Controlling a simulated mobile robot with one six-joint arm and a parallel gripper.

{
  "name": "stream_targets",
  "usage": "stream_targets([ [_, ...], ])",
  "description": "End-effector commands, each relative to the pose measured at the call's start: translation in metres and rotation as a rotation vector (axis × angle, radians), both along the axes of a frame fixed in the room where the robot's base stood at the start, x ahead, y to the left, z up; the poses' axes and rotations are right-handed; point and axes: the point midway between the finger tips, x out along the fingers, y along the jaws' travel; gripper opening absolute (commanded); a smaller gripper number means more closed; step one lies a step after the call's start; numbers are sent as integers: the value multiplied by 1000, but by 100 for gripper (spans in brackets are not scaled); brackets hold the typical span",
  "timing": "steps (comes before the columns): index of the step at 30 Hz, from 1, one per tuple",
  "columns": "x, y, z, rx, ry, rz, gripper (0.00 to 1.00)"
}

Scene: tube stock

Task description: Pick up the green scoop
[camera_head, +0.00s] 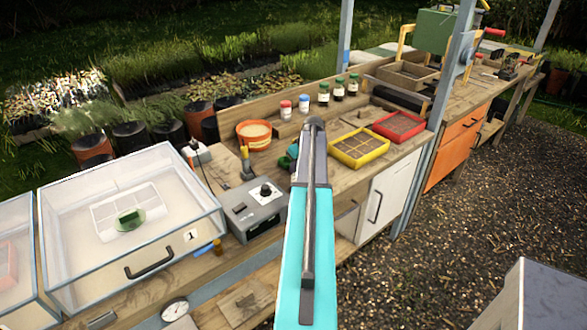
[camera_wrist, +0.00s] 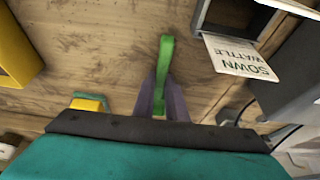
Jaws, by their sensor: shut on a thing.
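The green scoop (camera_wrist: 167,58) shows in the wrist view as a narrow bright green piece. It stands between the two purple-grey fingers of my gripper (camera_wrist: 161,88), which is shut on it. Part of the scoop sticks out past the fingertips, and the rest is partly hidden between the fingers. The wooden bench top lies behind it; I cannot tell whether the scoop touches it.
A yellow tray (camera_head: 359,148) and a red tray (camera_head: 399,126) stand right of my arm. An orange pot (camera_head: 254,135), a grey control box (camera_head: 252,212) and a clear-lidded case (camera_head: 180,262) stand left. A label reading "SOWN WATTLE" (camera_wrist: 236,56) shows beside a dark box.

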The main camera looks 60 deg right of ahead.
Motion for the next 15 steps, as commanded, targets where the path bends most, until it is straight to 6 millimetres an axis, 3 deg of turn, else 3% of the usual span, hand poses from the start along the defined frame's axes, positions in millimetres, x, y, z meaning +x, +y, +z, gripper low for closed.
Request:
stream_targets([
  [8, 0, -1, 13, -2, -2, 0, 0],
  [15, 0, -1, 41, -1, -1, 0, 0],
])
